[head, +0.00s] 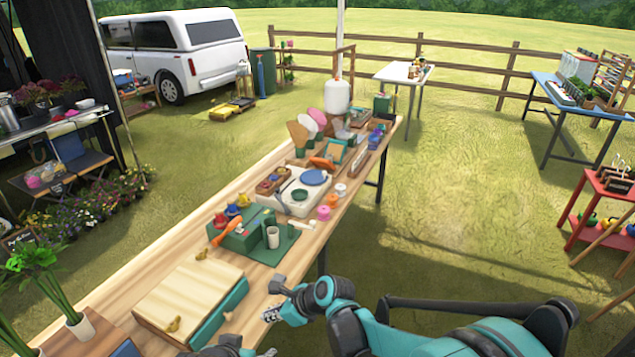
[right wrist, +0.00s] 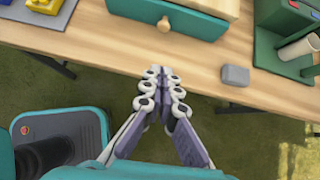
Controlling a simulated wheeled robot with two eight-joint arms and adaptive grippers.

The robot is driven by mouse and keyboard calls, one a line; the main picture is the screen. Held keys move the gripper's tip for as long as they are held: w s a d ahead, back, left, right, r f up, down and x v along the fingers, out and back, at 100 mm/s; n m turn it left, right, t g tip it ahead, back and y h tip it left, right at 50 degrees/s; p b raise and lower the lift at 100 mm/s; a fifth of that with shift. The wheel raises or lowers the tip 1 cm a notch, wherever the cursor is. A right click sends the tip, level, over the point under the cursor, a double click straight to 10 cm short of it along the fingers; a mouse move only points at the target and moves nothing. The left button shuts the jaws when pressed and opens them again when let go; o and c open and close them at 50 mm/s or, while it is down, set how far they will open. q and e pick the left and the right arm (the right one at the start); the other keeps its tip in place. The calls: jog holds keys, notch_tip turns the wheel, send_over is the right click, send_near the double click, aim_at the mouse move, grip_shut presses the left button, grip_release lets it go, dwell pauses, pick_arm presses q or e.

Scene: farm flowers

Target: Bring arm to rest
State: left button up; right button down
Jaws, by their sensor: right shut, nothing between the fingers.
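My right gripper (head: 272,313) is just off the near edge of the long wooden table (head: 120,275). In the right wrist view, its fingers (right wrist: 161,86) are together with nothing between them, pointing at the table edge. A grey part that looks like my left gripper (head: 225,347) shows at the bottom edge of the head view, mostly cut off, so its fingers cannot be read. A small grey block (head: 277,284) lies on the table near the edge, apart from the right gripper; it also shows in the right wrist view (right wrist: 235,75).
A wooden box (head: 190,290) with a teal drawer (right wrist: 170,14) stands near the edge, its knob (right wrist: 164,23) facing me. A green stand (head: 240,236) with a white cup (head: 273,237) is further back. Grass right of the table is open, before a red stand (head: 600,205).

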jog(key=s+d+r+n+t+h, duration=0.1)
jog(key=d+r+n, duration=0.2)
jog(key=d, duration=0.3)
jog(key=d+r+n+t+h, duration=0.1)
jog(key=d+r+n, duration=0.2)
jog(key=d, duration=0.2)
jog(key=s+d+r+n+t+h, duration=0.1)
jog(key=s+d+n, duration=0.3)
jog(key=d, duration=0.4)
jog(key=s+d+n+h, duration=0.3)
jog(key=s+d+n, duration=0.2)
jog(key=d, duration=0.3)
jog(key=s+d+r+n+t+h, duration=0.1)
jog(key=s+d+n+h, duration=0.1)
jog(key=s+d+n, duration=0.2)
jog(key=d+n, duration=0.2)
jog(key=d, duration=0.2)
jog(key=shift+s+r+t, duration=0.3)
jog(key=shift+s+r, duration=0.05)
jog(key=shift+s, duration=0.05)
jog(key=shift+d, duration=0.1)
